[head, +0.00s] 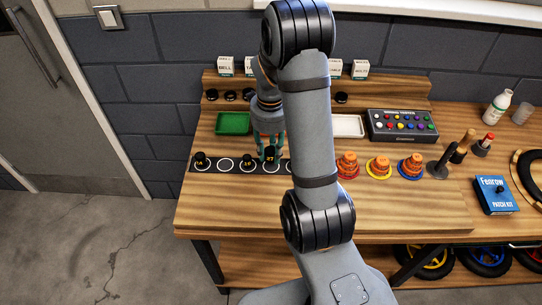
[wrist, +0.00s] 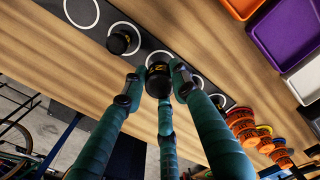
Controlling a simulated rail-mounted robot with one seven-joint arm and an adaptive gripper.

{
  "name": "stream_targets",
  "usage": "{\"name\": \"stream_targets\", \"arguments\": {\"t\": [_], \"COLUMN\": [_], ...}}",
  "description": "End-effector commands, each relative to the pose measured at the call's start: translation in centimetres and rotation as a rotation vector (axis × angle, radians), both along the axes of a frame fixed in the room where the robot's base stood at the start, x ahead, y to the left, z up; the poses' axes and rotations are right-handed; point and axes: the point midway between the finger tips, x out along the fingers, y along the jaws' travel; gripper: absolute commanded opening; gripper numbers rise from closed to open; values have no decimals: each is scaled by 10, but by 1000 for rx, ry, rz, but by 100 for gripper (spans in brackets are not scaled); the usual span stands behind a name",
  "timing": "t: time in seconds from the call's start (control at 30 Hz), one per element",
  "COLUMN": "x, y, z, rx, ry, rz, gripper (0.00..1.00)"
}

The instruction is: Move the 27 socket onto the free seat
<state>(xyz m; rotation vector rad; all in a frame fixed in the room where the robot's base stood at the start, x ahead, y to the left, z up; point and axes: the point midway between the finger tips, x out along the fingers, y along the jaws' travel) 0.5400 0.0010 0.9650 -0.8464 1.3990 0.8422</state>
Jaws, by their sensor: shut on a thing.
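My gripper (head: 269,156) has its teal fingers closed around a black socket (head: 270,153) with a yellow mark, which looks like 27. The wrist view also shows this socket (wrist: 158,80) between the fingertips. It is at the black seat strip (head: 236,170); I cannot tell whether it touches the strip or hangs just above it. An empty ringed seat (head: 225,164) lies to the left, between a socket (head: 200,160) at the strip's left end and another socket (head: 247,161). My arm hides the strip's right part in the head view; the wrist view shows further rings there.
Behind the strip are a green tray (head: 233,123), a white tray (head: 348,126) and a box of coloured buttons (head: 403,126). Orange stacks (head: 347,165) stand to the right. A blue patch kit box (head: 495,195) lies farther right. The bench front is clear.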

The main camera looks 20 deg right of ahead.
Motion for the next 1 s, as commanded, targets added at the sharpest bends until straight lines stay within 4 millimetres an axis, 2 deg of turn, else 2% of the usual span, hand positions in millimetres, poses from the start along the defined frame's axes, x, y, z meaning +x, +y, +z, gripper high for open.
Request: {"name": "stream_targets", "arguments": {"t": [0.2, 0.63, 0.67, 1.0], "x": [-2, -1, -1, -1], "y": [-1, -1, -1, -1], "z": [-28, -35, -34, -33], "rx": [1, 0, 0, 1], "ry": [5, 1, 1, 2], "rz": [-2, -2, -2, -2], "gripper": [0, 0, 29, 47]}}
